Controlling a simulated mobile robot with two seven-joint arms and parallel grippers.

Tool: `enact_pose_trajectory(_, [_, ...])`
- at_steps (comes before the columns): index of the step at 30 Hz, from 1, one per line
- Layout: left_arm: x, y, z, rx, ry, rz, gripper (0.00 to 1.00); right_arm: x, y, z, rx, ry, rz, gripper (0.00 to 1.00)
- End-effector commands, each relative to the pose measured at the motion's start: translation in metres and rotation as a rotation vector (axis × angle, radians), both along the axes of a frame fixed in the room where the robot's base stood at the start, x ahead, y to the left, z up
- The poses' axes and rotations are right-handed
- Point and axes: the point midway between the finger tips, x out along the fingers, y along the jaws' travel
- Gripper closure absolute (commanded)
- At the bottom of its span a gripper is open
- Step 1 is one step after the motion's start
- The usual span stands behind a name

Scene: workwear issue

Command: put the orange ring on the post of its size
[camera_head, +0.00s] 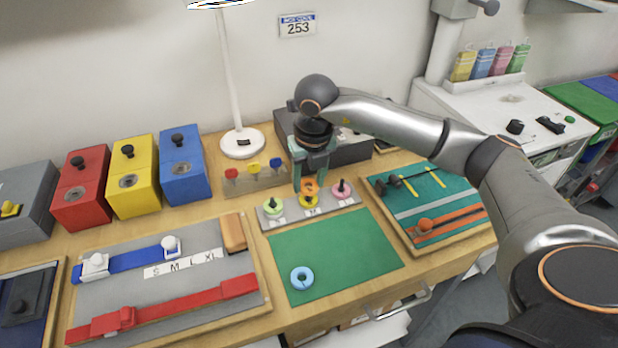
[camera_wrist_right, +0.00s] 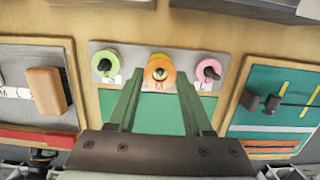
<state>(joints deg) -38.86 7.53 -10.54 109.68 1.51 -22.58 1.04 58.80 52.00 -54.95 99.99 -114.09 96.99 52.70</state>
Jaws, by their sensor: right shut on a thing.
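The orange ring (camera_head: 309,185) is between the fingers of my right gripper (camera_head: 310,180), over the middle of the grey post board (camera_head: 326,203). A yellow ring (camera_head: 308,201) is at the middle post, below the orange one. I cannot tell whether the orange ring is around the post or just above it. A green ring (camera_head: 273,205) is on the left post and a pink ring (camera_head: 341,189) on the right post. My left gripper is not in view.
A blue ring (camera_head: 302,278) lies on the otherwise clear green mat (camera_head: 340,250). A small rack with red, yellow and blue knobs (camera_head: 253,178) and a dark box (camera_head: 350,150) stand behind the board. Trays lie left (camera_head: 165,290) and right (camera_head: 425,205).

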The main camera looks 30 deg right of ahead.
Motion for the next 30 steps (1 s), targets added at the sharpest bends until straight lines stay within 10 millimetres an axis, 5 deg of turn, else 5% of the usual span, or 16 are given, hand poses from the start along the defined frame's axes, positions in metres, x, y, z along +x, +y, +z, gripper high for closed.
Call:
enact_pose_trajectory(20, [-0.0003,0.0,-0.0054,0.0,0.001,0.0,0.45,0.0,0.0001,-0.0064,0.0,0.0,0.0,1.0])
enact_pose_trajectory(21, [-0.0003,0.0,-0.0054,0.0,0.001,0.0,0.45,0.0,0.0001,-0.0064,0.0,0.0,0.0,0.46])
enact_pose_trajectory(30, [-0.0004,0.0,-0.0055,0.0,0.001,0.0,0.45,0.0001,0.0001,-0.0063,0.0,0.0,0.0,0.14])
